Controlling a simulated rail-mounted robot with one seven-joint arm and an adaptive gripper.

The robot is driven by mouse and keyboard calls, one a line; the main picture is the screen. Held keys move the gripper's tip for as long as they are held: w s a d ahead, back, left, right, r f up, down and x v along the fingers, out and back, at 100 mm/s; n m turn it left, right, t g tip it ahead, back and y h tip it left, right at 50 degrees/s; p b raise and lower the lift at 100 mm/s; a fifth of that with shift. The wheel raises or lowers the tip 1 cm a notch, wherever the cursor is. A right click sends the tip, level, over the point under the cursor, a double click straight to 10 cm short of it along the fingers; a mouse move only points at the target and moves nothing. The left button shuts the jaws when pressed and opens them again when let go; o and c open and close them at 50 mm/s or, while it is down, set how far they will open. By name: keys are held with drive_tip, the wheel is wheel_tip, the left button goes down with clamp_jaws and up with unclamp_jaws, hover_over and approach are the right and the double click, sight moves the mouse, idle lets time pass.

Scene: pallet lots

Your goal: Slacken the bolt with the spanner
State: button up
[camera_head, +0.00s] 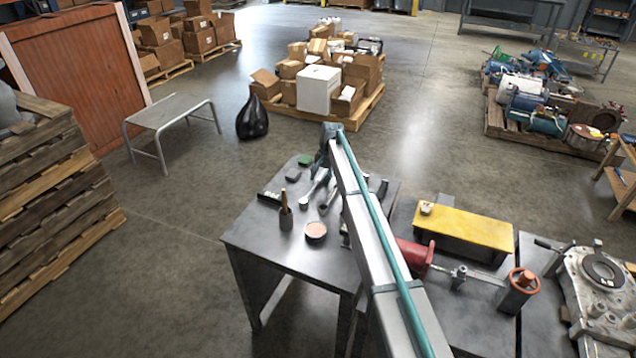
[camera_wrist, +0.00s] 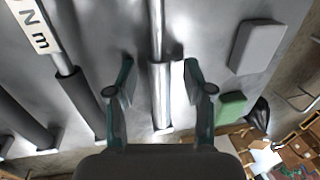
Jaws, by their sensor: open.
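My gripper (camera_wrist: 160,78) is open over the tool table, with its fingertips on either side of a bright metal tool handle (camera_wrist: 161,98) that has a wider sleeve at its end. Whether the fingers touch it cannot be told; the tool's head is out of the wrist view. In the head view, my gripper (camera_head: 322,156) is at the table's far side, partly behind my arm. A spanner-like metal tool (camera_head: 318,186) lies close to it. I cannot clearly make out the bolt; a metal fitting (camera_head: 459,276) sits beside a red body (camera_head: 414,256) on the right bench.
A tool marked "N m" (camera_wrist: 33,24) lies left of the handle; a grey block (camera_wrist: 258,46) and green block (camera_wrist: 231,107) lie right. A yellow-topped stand (camera_head: 465,226) is on the right.

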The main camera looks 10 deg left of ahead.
clamp_jaws()
drive_tip(key=shift+r, duration=0.1)
idle(0.4)
